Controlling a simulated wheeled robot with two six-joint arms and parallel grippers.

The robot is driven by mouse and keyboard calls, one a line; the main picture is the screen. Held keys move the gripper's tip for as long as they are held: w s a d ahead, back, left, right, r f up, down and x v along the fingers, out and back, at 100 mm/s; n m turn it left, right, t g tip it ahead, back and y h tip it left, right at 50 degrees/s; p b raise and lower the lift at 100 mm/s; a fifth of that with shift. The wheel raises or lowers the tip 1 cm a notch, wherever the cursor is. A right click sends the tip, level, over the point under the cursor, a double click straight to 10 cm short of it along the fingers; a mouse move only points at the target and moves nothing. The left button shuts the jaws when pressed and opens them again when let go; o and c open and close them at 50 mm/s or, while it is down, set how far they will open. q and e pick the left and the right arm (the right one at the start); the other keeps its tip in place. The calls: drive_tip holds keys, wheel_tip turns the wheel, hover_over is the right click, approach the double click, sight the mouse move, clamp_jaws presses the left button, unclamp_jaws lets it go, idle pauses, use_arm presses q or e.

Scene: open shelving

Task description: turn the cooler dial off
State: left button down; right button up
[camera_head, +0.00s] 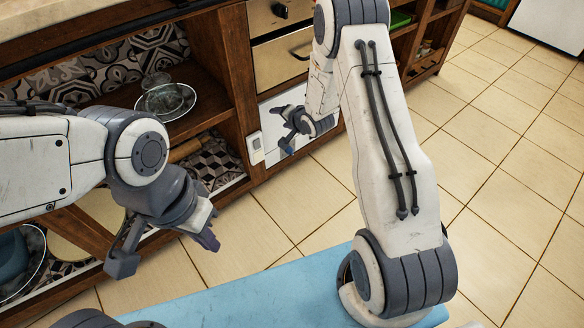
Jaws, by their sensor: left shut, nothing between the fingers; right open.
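A small white box (257,147) with a lighter face is fixed to the wooden post beside a white panel (274,112) low in the shelving. It may carry the cooler dial, but it is too small to make out a knob or its setting. My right gripper (287,129) is open and empty in front of the white panel, just right of the white box and apart from it in the picture. Part of the panel is hidden behind this gripper and arm. My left gripper (207,239) is shut and empty, lower left of the box, in front of the lower shelves.
A glass dish (166,100) stands on the middle shelf at left. A drawer front (282,58) with a handle is above the white panel. A blue surface (270,296) lies at the bottom. Tiled floor (500,170) is clear to the right.

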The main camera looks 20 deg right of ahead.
sight(292, 154)
drive_tip(key=s+d+f+m+t+y+b, duration=0.1)
drive_tip(key=s+d+f+m+t+b, duration=0.2)
drive_tip(key=f, duration=0.5)
drive_tip(key=s+d+f+m+t+b, duration=0.15)
drive_tip(key=f+m+b, duration=0.3)
drive_tip(key=f, duration=0.45)
drive_tip(key=s+d+f+m+t+y+b, duration=0.1)
drive_tip(key=d+f+m+t+b, duration=0.15)
drive_tip(key=f+m, duration=0.4)
drive_tip(key=w+b, duration=0.2)
drive_tip(key=w, duration=0.1)
drive_tip(key=w+a+f+n+b, duration=0.1)
drive_tip(key=w+b, duration=0.1)
drive_tip(key=w, duration=0.1)
drive_tip(key=w+n+b, duration=0.1)
drive_tip(key=w+b, duration=0.1)
drive_tip(key=w, duration=0.1)
drive_tip(key=shift+w+a+f, duration=0.25)
drive_tip(key=shift+a, duration=0.05)
use_arm(q)
wheel_tip(292, 154, down, 18)
drive_tip(key=shift+f, duration=0.2)
use_arm(e)
clamp_jaws()
